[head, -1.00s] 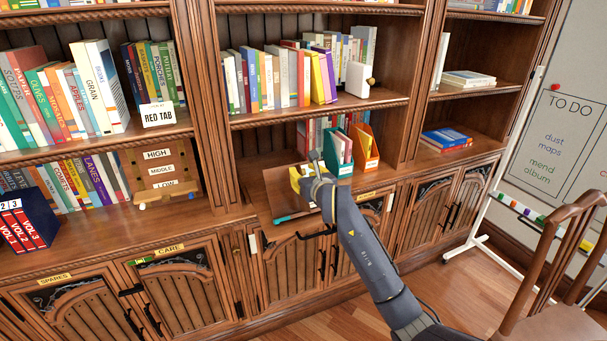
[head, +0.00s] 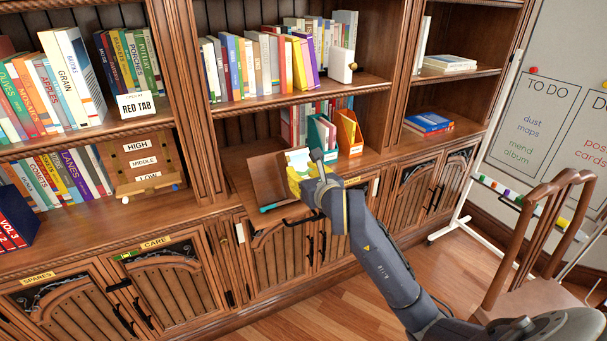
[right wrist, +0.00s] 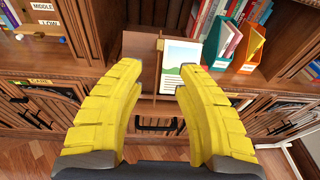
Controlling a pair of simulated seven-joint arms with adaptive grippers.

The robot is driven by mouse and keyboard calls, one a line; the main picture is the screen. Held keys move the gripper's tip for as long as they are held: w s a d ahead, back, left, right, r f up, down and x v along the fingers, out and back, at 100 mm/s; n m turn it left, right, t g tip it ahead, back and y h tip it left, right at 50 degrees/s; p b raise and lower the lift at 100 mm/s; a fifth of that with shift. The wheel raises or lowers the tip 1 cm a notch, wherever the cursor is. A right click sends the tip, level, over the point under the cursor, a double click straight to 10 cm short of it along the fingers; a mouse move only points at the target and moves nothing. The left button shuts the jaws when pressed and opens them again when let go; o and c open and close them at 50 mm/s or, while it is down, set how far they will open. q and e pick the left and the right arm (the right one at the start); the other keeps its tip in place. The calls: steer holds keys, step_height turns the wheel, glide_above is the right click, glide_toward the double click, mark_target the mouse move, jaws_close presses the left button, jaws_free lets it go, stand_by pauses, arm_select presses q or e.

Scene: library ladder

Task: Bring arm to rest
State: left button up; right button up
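My right gripper (head: 297,172) is in front of the middle bookcase, just above its projecting wooden ledge. In the right wrist view its yellow fingers (right wrist: 158,82) are spread apart, with nothing held between them. Beyond the fingertips stands a light card with a green landscape picture (right wrist: 180,66), against brown wood; in the head view the card (head: 299,157) is partly hidden behind the gripper. My right arm reaches in from the lower right. My left gripper is not in view.
A teal file holder (head: 321,135) and an orange one (head: 348,133) stand close behind the gripper. A white bookend (head: 342,65) is on the shelf above. A wooden chair (head: 535,240) and a whiteboard (head: 545,110) are at the right. Wooden floor is open before the cabinets.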

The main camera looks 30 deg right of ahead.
steer(key=shift+s+r, duration=0.1)
steer(key=shift+s, duration=0.25)
stand_by(0.3)
